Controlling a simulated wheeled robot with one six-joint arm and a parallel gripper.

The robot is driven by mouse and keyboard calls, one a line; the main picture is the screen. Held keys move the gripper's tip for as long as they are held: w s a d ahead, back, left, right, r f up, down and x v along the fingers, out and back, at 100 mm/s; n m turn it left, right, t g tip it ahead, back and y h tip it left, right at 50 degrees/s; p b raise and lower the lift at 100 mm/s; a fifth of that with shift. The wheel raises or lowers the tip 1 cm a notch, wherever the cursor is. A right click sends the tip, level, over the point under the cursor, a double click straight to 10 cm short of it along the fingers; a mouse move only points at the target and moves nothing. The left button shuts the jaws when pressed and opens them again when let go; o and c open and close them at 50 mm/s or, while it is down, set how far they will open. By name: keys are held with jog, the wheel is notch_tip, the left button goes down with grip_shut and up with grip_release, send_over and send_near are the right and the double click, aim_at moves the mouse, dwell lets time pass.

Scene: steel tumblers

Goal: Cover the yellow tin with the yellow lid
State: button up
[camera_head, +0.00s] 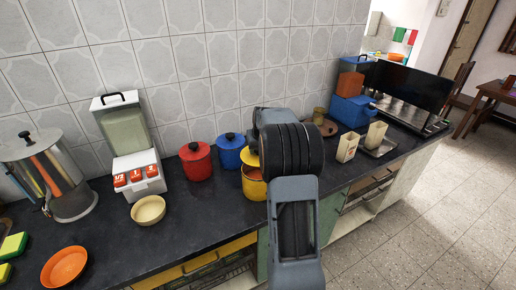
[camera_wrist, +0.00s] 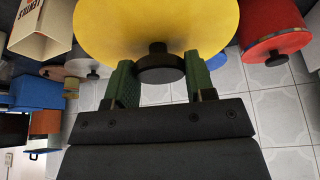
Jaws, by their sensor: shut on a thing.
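The yellow tin (camera_head: 254,189) stands on the dark counter, partly hidden behind my arm. Its open mouth shows in part. The yellow lid (camera_head: 248,157) is above the back of the tin's mouth in the head view, with a gap showing at the front. In the wrist view, the lid (camera_wrist: 155,22) fills the top middle, and my gripper (camera_wrist: 158,76) is shut on its black knob (camera_wrist: 158,62). The fingers are hidden in the head view. In the wrist view, the lid hides the tin.
A blue lidded pot (camera_head: 230,151) and a red lidded pot (camera_head: 196,162) stand close to the left of the tin. A cream box (camera_head: 347,147) stands to the right. A cream bowl (camera_head: 148,210) and an orange bowl (camera_head: 64,267) are at the left. The tiled wall is behind.

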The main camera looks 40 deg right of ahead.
aim_at(258, 156)
jog(key=shift+a+f+b, duration=0.1)
jog(key=shift+f+b, duration=1.85)
jog(key=shift+f, duration=0.75)
jog(key=shift+f+b, duration=0.75)
jog(key=shift+f, duration=0.1)
jog(key=o, duration=1)
jog(key=v, duration=1.4)
jog(key=shift+w+b, duration=0.1)
jog(key=shift+b, duration=0.25)
